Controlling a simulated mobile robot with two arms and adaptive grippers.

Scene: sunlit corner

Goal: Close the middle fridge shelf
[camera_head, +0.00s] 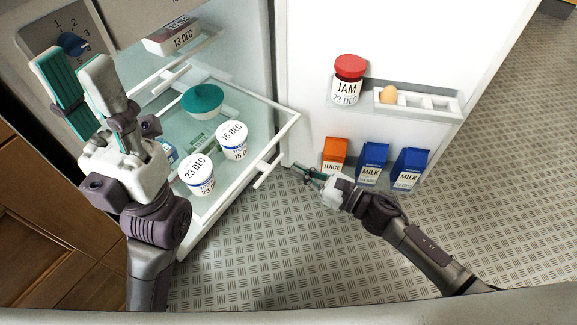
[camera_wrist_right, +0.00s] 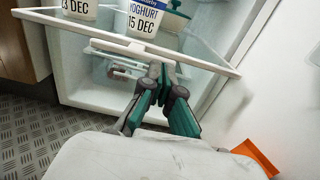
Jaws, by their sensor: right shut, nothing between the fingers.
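The middle fridge shelf (camera_head: 283,138) is a glass shelf with a white frame, pulled out of the fridge. A white handle bar (camera_head: 270,170) runs along its front edge. The frame also shows in the right wrist view (camera_wrist_right: 100,37). Two yoghurt cups (camera_head: 232,140) (camera_head: 197,174) and a teal-lidded dish (camera_head: 203,101) stand on it. My right gripper (camera_head: 298,169) is shut and empty, just right of the handle; in the wrist view its tips (camera_wrist_right: 160,72) overlap the front rail. Contact cannot be told. My left gripper (camera_head: 70,62) is open and empty, raised left of the shelf.
The fridge door (camera_head: 400,40) stands open at right. It holds a jam jar (camera_head: 347,80), an egg (camera_head: 388,95), a juice carton (camera_head: 334,152) and two milk cartons (camera_head: 373,160) (camera_head: 408,168). A wooden cabinet (camera_head: 40,230) is at left. The metal floor (camera_head: 300,260) in front is clear.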

